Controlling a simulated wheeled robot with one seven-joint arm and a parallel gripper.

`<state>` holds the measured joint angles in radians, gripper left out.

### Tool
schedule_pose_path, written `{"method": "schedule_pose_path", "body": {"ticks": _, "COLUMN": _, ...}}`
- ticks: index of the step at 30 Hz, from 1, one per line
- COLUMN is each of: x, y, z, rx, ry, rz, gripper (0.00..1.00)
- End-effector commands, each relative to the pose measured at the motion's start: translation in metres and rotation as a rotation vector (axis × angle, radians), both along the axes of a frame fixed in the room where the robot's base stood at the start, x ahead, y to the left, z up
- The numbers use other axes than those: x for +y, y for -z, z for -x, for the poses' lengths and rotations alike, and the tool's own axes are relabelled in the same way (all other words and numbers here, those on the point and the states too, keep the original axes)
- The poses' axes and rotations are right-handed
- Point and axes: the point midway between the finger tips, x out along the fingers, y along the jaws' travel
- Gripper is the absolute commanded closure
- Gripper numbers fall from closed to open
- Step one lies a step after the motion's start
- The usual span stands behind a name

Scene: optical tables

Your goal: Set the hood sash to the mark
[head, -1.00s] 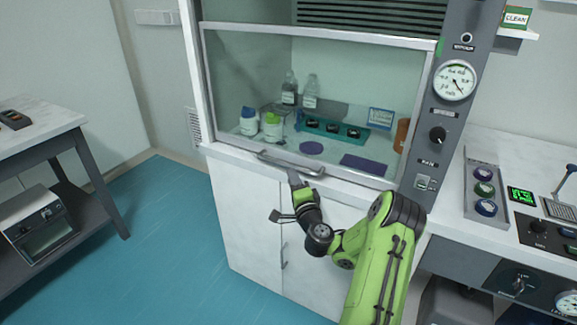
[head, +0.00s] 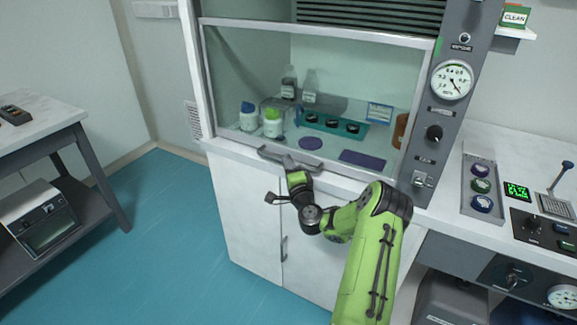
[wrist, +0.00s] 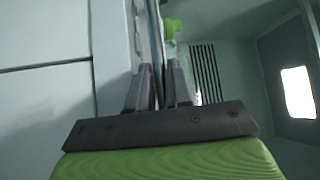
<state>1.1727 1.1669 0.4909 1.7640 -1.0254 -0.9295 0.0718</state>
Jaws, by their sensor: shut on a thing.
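The hood sash (head: 330,32) is a framed glass pane, lowered across the front of the fume hood, with its lower edge near the worktop. Its handle (head: 270,153) is a grey bar along the lower edge. My gripper (head: 292,168) is at the handle from below, in front of the white cabinet. In the wrist view my gripper (wrist: 160,68) is shut, with a thin upright strip between its fingers, which fits the handle. The fingers hide part of it. A small green mark (head: 438,46) shows on the right post, near the height of the sash's top rail.
Behind the glass stand white bottles (head: 273,123), a teal rack (head: 332,126) and purple mats (head: 362,159). A dial gauge (head: 452,80) and a knob (head: 434,133) are on the right post. A side table (head: 45,125) stands left. The blue floor (head: 170,215) between is clear.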

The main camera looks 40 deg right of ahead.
Motion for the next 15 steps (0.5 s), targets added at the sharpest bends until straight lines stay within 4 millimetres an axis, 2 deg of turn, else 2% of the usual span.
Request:
{"method": "schedule_pose_path", "body": {"ticks": 5, "x": 0.000, "y": -0.007, "z": 0.000, "rx": 0.001, "ry": 0.000, "rz": 0.000, "gripper": 1.00}}
{"method": "schedule_pose_path", "body": {"ticks": 8, "x": 0.000, "y": -0.022, "z": 0.000, "rx": -0.001, "ry": 0.000, "rz": 0.002, "gripper": 1.00}}
{"method": "schedule_pose_path", "body": {"ticks": 11, "x": 0.000, "y": -0.046, "z": 0.000, "rx": -0.002, "ry": 0.000, "rz": 0.003, "gripper": 1.00}}
{"method": "schedule_pose_path", "body": {"ticks": 15, "x": 0.000, "y": -0.090, "z": 0.000, "rx": -0.004, "ry": 0.000, "rz": 0.004, "gripper": 1.00}}
